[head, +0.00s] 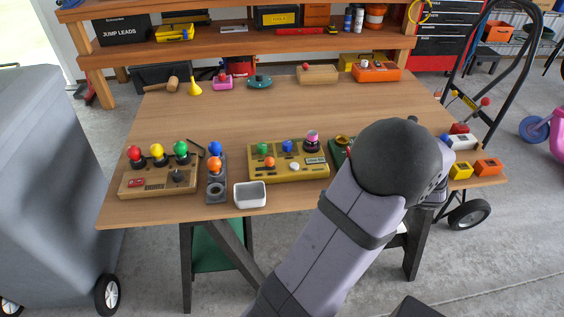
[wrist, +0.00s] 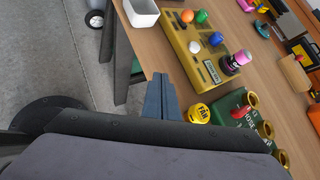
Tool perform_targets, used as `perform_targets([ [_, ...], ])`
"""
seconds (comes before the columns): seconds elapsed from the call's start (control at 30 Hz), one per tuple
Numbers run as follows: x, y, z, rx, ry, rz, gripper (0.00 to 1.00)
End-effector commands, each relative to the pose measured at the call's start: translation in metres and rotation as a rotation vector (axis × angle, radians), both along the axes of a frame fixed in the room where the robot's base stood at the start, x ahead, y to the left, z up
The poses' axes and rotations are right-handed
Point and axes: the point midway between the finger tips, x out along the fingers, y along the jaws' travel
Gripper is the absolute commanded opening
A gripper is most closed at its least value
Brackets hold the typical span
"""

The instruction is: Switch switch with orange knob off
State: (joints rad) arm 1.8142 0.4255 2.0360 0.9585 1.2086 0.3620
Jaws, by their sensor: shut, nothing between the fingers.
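Two orange knobs show in the head view. One orange ball knob (head: 214,166) stands on a narrow grey panel (head: 216,197), in front of a blue knob (head: 215,149). A smaller orange knob (head: 270,162) sits on the yellow control box (head: 260,177), beside green, blue and white knobs; it also shows in the wrist view (wrist: 187,16). I cannot tell either one's on or off position. My gripper (wrist: 160,80) is shut and empty, beside the yellow box's near end in the wrist view, touching neither knob. In the head view my arm hides it.
A wooden box (head: 160,188) with red, yellow and green knobs stands left. A white bowl (head: 250,196) sits at the front edge. A green box (wrist: 228,108) and a yellow button (wrist: 198,113) are near my gripper. The table's middle (head: 230,115) is clear.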

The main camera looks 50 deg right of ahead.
Motion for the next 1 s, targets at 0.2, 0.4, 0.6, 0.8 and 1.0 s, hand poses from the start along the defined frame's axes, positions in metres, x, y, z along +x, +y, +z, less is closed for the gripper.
perform_targets([
  [0.2,0.030,-0.013,0.058,0.192,-0.244,-0.149,0.00],
  [0.4,0.033,-0.006,0.064,0.292,-0.267,-0.174,0.00],
  [0.6,0.033,-0.006,0.064,0.306,-0.265,-0.183,0.00],
  [0.8,0.033,-0.006,0.063,0.304,-0.264,-0.182,0.00],
  [1.0,0.040,-0.006,0.061,0.303,-0.264,-0.181,0.00],
])
